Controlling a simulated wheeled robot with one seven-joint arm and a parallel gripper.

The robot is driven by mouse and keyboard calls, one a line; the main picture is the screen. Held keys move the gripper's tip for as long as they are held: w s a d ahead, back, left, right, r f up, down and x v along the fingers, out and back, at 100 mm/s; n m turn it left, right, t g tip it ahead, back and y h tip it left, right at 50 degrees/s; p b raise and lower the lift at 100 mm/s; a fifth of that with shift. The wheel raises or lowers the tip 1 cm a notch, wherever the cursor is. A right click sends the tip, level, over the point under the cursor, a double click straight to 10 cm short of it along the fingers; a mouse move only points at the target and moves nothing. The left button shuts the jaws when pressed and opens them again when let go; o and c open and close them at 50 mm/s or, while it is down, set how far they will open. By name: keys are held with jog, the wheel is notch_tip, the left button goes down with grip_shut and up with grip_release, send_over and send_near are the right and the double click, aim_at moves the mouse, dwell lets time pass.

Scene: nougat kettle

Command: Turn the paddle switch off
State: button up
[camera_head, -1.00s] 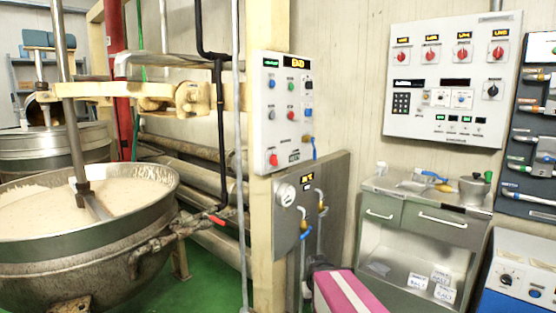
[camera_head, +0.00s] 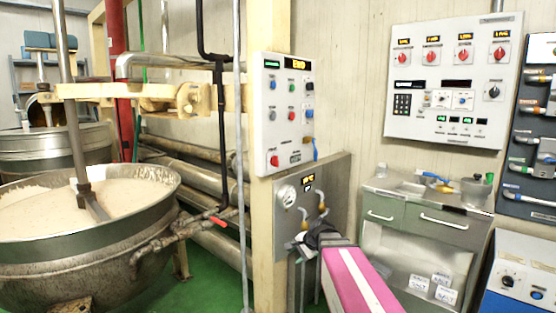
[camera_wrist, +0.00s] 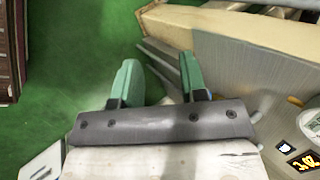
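A white control box (camera_head: 284,108) with several knobs, buttons and an END display is fixed to the cream post. I cannot tell which of these is the paddle switch; no label is readable. My gripper (camera_wrist: 162,78) shows two green fingers apart with nothing between them in the wrist view. In the head view its dark end is below the control box, in front of the steel panel (camera_head: 337,172), and its fingers are hard to make out. It appears clear of the box.
A large kettle (camera_head: 85,245) with a stirring paddle stands left, with pipes beside the post. A larger control panel (camera_head: 452,78) hangs on the right wall above a steel cabinet (camera_head: 432,214). Green floor shows below.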

jog(key=w+r+m+t+y, duration=0.35)
jog(key=w+r+m, duration=0.45)
jog(key=r, duration=0.6)
jog(key=m+t+y, duration=0.4)
jog(key=m+t, duration=0.1)
jog(key=m, duration=0.4)
send_near(278, 157)
jog(key=shift+h, duration=0.25)
jog(key=x, duration=1)
jog(key=shift+r, duration=0.1)
jog(key=shift+a, duration=0.1)
grip_shut()
